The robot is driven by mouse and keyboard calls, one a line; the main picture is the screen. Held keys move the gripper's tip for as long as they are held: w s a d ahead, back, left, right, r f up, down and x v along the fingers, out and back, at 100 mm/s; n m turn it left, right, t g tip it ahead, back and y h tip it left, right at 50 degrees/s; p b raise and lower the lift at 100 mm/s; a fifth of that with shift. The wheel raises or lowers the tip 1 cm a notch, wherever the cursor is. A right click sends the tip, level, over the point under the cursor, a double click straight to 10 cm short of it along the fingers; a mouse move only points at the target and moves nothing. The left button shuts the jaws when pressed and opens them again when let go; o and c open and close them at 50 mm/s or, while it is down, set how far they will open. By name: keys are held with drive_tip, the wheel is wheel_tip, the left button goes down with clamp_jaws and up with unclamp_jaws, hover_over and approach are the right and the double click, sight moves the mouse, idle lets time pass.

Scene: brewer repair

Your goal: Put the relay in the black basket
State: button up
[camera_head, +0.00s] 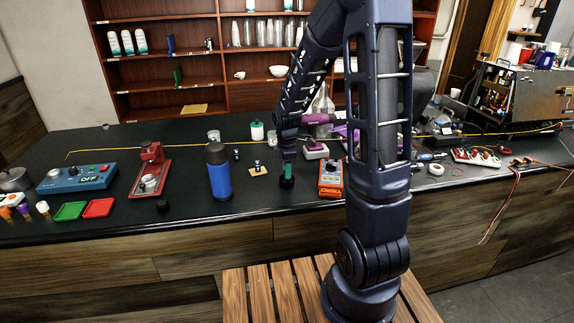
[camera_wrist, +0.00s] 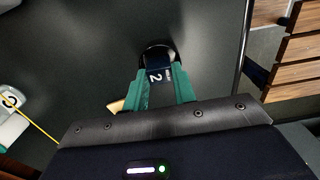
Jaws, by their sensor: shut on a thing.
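My gripper (camera_head: 287,168) is low over the counter, between the blue bottle and the orange meter. In the wrist view its green fingers (camera_wrist: 160,94) are shut on a dark blue block (camera_wrist: 155,74) marked with a white 2. I take this block to be the relay, but cannot confirm it. A round black piece (camera_wrist: 158,49) shows at the block's far end; whether the block is in it, on it or joined to it is unclear. The head view shows a small dark round shape (camera_head: 287,182) under the fingertips. I cannot surely pick out the black basket.
A blue bottle (camera_head: 218,172) stands left of my gripper and an orange meter (camera_head: 331,179) lies close on its right. The counter's front edge (camera_wrist: 244,45) is near.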

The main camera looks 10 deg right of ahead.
drive_tip(key=shift+f, duration=0.35)
drive_tip(key=o, duration=1.1)
drive_tip(key=shift+c, duration=0.2)
drive_tip(key=shift+r, duration=0.1)
drive_tip(key=shift+r, duration=3.45)
